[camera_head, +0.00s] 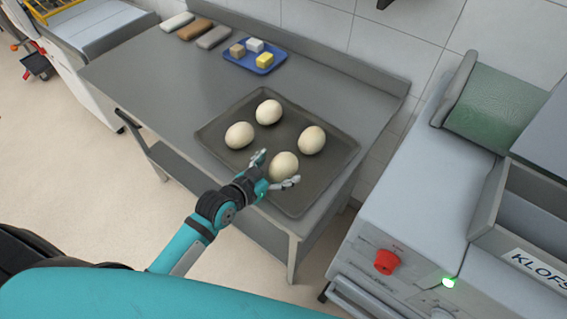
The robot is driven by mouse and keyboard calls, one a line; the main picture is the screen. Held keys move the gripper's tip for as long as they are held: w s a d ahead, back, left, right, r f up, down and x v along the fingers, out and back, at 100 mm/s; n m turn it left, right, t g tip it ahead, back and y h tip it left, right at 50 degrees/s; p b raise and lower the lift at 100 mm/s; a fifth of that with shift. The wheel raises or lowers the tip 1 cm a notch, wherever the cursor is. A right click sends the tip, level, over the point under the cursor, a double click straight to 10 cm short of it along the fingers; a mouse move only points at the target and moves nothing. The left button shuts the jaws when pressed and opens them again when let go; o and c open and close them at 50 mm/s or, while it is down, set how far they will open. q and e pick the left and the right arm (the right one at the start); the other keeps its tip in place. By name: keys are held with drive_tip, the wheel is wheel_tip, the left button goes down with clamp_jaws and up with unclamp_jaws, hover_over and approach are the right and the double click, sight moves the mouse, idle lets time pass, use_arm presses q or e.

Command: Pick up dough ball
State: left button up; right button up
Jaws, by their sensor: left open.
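Several pale, speckled dough balls lie on a dark tray (216,137) on the grey metal table. The nearest dough ball (284,165) is at the tray's front. My left gripper (279,170) is open, with one finger on each side of this nearest ball; I cannot tell whether they touch it. Another dough ball (239,135) is at the left, one (269,112) at the back and one (312,139) at the right. My right gripper is not in view.
A blue tray (239,64) with small blocks stands behind, near the wall, with several long bars (195,29) to its left. The left part of the table (140,80) is clear. A grey machine (420,200) with a red knob (387,262) stands at the right.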

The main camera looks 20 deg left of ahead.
use_arm(q)
drive_tip(key=shift+x, duration=1)
drive_tip(key=shift+c, duration=0.3)
drive_tip(key=shift+r, duration=0.1)
drive_tip(key=c, duration=1.3)
